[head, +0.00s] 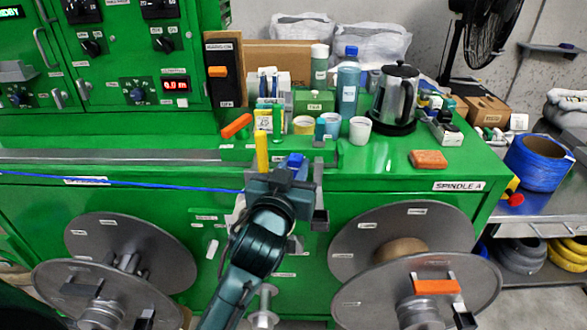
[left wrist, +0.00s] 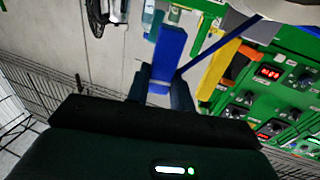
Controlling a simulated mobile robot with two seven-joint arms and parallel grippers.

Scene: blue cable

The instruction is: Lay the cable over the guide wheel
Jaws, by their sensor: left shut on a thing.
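The blue cable (head: 120,182) comes in from the left edge, runs nearly straight along the front of the green cabinet and reaches my left gripper (head: 290,174). This gripper is shut on the cable's blue end piece (head: 296,160). In the left wrist view the blue end piece (left wrist: 170,45) stands up between the fingers, and the thin cable (left wrist: 222,44) slants up to the right. A pale rounded part (left wrist: 288,10) at the top edge may be the guide wheel; I cannot tell. In the head view my gripper and arm hide what lies behind them. My right gripper is out of view.
A yellow post (head: 261,150) and a grey bracket (head: 319,190) stand close beside the gripper. Large grey reels (head: 130,245) (head: 400,235) sit low on both sides. Bottles, cups and a kettle (head: 397,95) crowd the green top. An orange block (head: 428,159) lies at the right.

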